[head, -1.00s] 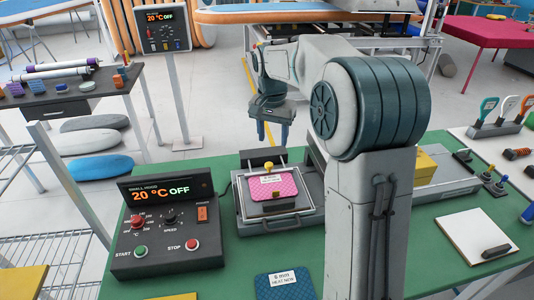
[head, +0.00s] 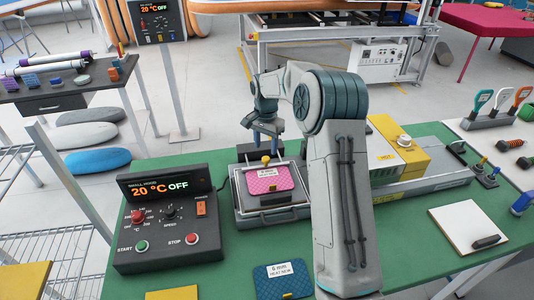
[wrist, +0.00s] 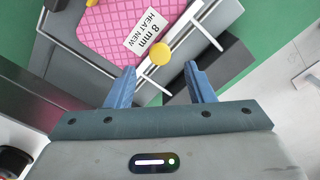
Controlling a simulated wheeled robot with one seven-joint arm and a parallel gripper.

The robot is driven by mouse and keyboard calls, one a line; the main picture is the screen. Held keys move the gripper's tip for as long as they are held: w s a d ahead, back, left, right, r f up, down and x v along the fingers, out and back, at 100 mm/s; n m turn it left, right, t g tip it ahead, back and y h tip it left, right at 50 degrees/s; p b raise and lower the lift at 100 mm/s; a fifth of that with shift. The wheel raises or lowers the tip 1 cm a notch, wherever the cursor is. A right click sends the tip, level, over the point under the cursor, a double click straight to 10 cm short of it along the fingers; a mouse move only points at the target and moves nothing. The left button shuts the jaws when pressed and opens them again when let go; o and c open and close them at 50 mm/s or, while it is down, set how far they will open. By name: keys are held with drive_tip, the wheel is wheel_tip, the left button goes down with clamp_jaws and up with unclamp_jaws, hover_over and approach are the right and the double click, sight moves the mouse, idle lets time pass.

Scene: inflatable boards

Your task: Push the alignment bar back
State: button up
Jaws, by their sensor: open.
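A grey tray device (head: 238,205) stands on the green bench with a pink quilted pad (head: 270,181) in it. The pad's label reads 8 mm in the wrist view (wrist: 115,30). A thin pale bar (wrist: 186,22) runs along the pad's edge; I take it for the alignment bar. A yellow knob (head: 266,160) stands by the bar and also shows in the wrist view (wrist: 160,53). My gripper (head: 263,142) is open, with blue fingers, at the device's back. In the wrist view, the knob appears just beyond and between the fingertips. I cannot tell whether they touch.
A control box (head: 167,222) reading 20 °C OFF stands left of the device. A blue pad (head: 284,281) lies in front. A yellow and grey machine (head: 400,150) stands to the right, with a clipboard (head: 468,227) nearer the front.

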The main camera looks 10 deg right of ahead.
sight(266, 158)
drive_tip(key=shift+f+p, duration=0.35)
drive_tip(key=shift+f, duration=2.2)
